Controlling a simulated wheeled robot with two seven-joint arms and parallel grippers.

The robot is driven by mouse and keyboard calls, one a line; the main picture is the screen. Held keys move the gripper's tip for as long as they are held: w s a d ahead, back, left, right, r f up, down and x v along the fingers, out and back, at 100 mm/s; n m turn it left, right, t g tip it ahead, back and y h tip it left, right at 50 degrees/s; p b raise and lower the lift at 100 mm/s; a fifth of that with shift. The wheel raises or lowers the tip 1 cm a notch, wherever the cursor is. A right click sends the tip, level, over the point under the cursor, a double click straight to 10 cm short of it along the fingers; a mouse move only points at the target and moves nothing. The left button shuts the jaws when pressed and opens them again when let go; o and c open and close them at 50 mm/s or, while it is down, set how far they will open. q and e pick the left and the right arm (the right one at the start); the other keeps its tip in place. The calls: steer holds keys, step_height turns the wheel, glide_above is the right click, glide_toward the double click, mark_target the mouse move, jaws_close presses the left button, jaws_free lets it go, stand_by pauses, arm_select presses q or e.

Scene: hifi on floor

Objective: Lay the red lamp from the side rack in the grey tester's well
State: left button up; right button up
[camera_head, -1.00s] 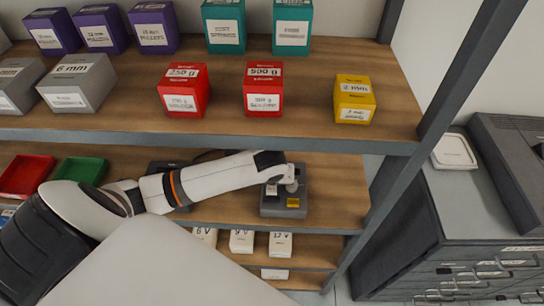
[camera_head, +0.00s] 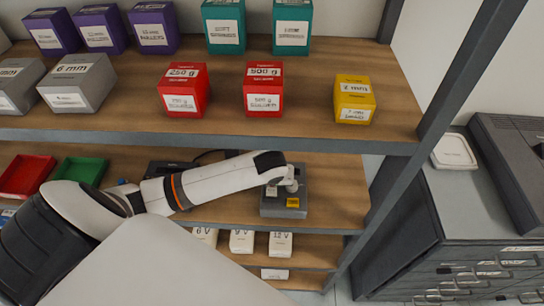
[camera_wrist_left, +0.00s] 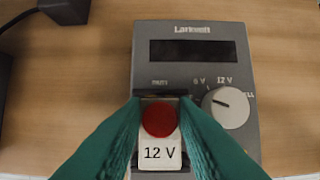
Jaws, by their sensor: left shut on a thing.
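The grey tester (camera_head: 284,209) stands on the middle shelf. In the left wrist view the tester (camera_wrist_left: 202,80) shows a dark display and a round pale dial (camera_wrist_left: 226,107) marked 6 V and 12 V. The red lamp (camera_wrist_left: 158,118) has a red round top and a white part labelled 12 V. My left gripper (camera_wrist_left: 160,102) is shut on it between teal fingers, over the lower left part of the tester, where lamp and fingers hide the well. I cannot tell whether the lamp touches the well. In the head view my left gripper (camera_head: 291,184) is at the tester's top. My right gripper is not in view.
The upper shelf above my arm holds red boxes (camera_head: 263,90), a yellow box (camera_head: 354,100) and others. White boxes labelled in volts (camera_head: 280,245) stand on the shelf below. A red tray (camera_head: 27,176) and a green tray (camera_head: 80,170) are at left. A rack post (camera_head: 440,120) stands at right.

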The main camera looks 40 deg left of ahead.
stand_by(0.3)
arm_select(q)
steer(key=o, duration=1)
